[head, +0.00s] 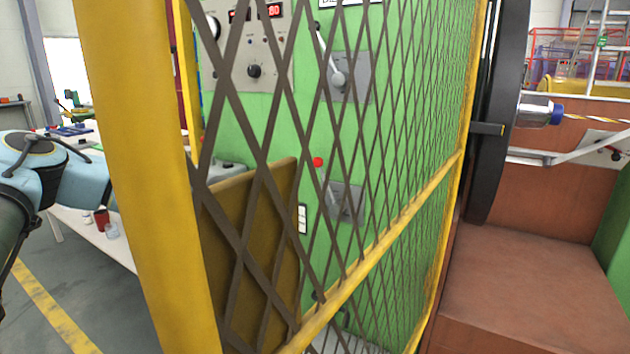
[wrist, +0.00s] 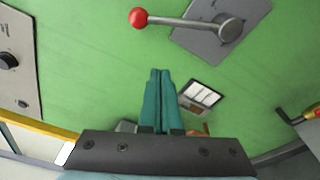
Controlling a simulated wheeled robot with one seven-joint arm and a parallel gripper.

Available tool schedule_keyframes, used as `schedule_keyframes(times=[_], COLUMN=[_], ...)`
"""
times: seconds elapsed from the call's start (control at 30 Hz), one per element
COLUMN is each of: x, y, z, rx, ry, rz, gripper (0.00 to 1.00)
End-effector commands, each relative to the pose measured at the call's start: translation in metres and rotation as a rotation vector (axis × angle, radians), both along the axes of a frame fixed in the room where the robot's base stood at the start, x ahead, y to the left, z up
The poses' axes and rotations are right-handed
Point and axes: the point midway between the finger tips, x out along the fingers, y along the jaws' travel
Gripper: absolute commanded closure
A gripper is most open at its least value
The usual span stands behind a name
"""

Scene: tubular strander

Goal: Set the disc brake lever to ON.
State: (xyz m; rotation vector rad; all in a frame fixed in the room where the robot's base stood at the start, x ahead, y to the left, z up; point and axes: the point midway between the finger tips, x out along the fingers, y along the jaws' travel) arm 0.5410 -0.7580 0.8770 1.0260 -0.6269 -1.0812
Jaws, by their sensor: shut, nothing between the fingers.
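A lever with a red knob (wrist: 138,17), a grey rod and a round hub sits on a grey plate (wrist: 262,12) on the green panel at the top of the wrist view. Its rod points left there, with the knob at the left end. In the head view, the red knob (head: 318,161) and plate (head: 350,205) show behind the mesh, the knob up and left of the plate. No lettering naming it is readable. My gripper (wrist: 160,72) has its teal fingers together and empty, below the lever in the wrist view and apart from it. The gripper is not visible in the head view.
A second lever (head: 338,78) sits higher on the green panel. A yellow-framed mesh guard (head: 375,265) stands before the panel. A knob panel (wrist: 14,65) is at the wrist view's left; a white label (wrist: 200,95) lies right of my fingers. A brown board (head: 255,235) stands behind the mesh.

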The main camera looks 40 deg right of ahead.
Motion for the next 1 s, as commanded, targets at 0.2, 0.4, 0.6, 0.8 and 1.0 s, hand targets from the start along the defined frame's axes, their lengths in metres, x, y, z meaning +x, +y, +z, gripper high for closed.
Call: schedule_keyframes(times=[0.2,0.4,0.6,0.8,1.0], x=[0.001,0.011,0.025,0.036,0.017], y=[-0.003,-0.028,-0.063,-0.089,-0.094], z=[0.000,-0.001,-0.003,-0.005,0.006], rx=[0.002,0.002,0.002,0.002,0.004], ry=[-0.001,-0.002,-0.002,-0.002,-0.002], rz=[-0.001,-0.001,0.000,0.000,-0.004], gripper=[1.00,1.00,1.00,1.00,1.00])
